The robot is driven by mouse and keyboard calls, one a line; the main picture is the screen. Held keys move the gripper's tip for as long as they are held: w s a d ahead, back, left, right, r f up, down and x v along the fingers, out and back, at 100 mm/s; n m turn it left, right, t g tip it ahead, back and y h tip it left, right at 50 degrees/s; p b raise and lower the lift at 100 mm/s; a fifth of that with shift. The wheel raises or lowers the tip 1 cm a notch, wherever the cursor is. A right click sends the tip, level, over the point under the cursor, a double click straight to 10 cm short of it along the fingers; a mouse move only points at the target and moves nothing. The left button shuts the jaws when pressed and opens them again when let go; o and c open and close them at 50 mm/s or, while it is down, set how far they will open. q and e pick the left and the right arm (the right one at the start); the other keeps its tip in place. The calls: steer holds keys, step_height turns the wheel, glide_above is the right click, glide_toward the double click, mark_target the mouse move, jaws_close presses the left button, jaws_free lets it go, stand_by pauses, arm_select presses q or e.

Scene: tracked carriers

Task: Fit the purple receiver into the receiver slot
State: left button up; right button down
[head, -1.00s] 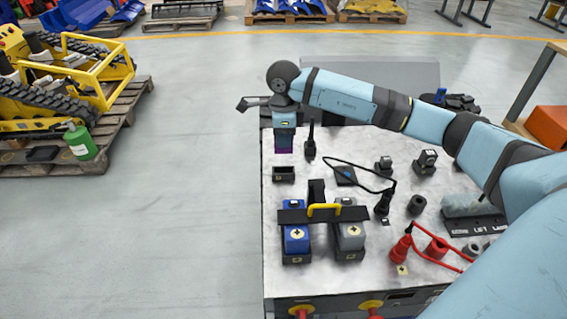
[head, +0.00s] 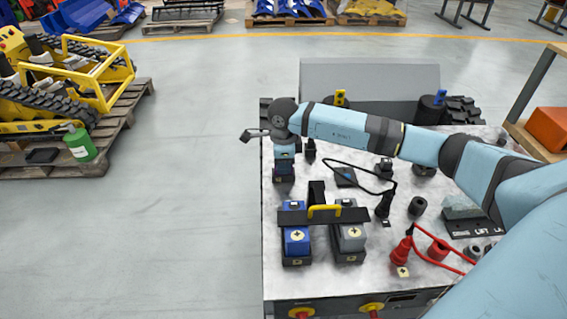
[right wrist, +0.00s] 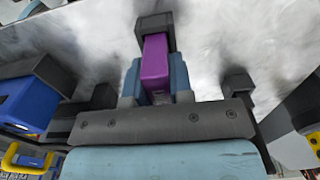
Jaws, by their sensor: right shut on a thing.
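The purple receiver (right wrist: 156,62) is between the blue fingers of my right gripper (right wrist: 155,80) in the right wrist view. The gripper is shut on it. The receiver's far end meets the dark receiver slot (right wrist: 155,22); I cannot tell how deep it sits. In the head view my right gripper (head: 284,161) points down right above the small black slot block (head: 283,178) at the left of the grey table top. There the fingers hide most of the receiver. My left gripper is not in view.
Blue and grey battery-like blocks (head: 297,243) under a black bar with a yellow handle (head: 324,210) stand nearer. A black handset with a cable (head: 383,205) and red plugs (head: 402,250) are to the right.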

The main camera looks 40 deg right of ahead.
steer(key=c, duration=1)
jaws_free()
steer(key=shift+f, duration=0.15)
steer(key=shift+r, duration=0.25)
step_height(320, 180, up, 12)
steer(key=shift+f+p, duration=0.1)
steer(key=shift+p, duration=0.25)
